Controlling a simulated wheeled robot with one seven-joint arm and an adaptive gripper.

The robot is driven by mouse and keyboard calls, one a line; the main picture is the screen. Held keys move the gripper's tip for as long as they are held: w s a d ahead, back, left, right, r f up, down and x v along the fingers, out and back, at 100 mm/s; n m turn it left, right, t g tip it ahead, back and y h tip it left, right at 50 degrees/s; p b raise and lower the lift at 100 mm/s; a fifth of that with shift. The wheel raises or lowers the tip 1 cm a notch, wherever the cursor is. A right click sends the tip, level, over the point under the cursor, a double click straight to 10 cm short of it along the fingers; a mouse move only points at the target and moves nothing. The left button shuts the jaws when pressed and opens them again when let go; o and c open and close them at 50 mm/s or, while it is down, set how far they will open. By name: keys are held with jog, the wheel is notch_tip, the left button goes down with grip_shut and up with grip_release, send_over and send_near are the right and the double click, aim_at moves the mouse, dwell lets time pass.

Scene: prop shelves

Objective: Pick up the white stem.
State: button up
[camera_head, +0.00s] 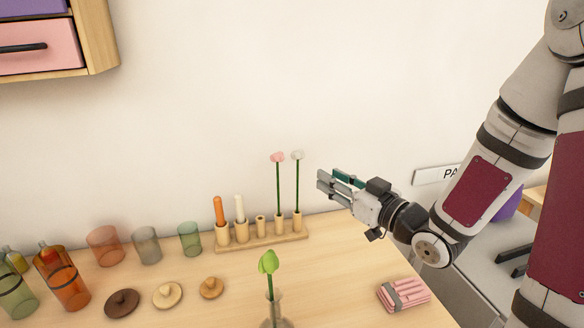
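The white stem (298,180) is a thin green stalk with a white bloom on top. It stands upright in the rightmost cup of a wooden rack (262,243) near the wall. A similar stem with a pink bloom (278,183) stands in the cup to its left. My gripper (324,180) is to the right of the white stem, at about the height of its upper half in the picture. Its fingers point left toward the stem and look spread apart, with nothing between them. A visible gap separates the fingertips from the stem.
The rack also holds an orange stick (219,209) and a white stick (239,208). A green bud in a glass vase (275,312) stands in front. Tinted glasses (147,245) and knobbed lids (168,294) are left. A pink bundle (404,294) lies right.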

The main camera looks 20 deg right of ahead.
aim_at(302, 160)
jog(key=b+x, duration=0.1)
jog(key=x, duration=1.2)
jog(key=shift+w+a, duration=0.1)
jog(key=shift+w, duration=0.2)
jog(key=shift+c, duration=0.6)
jog(key=c, duration=0.3)
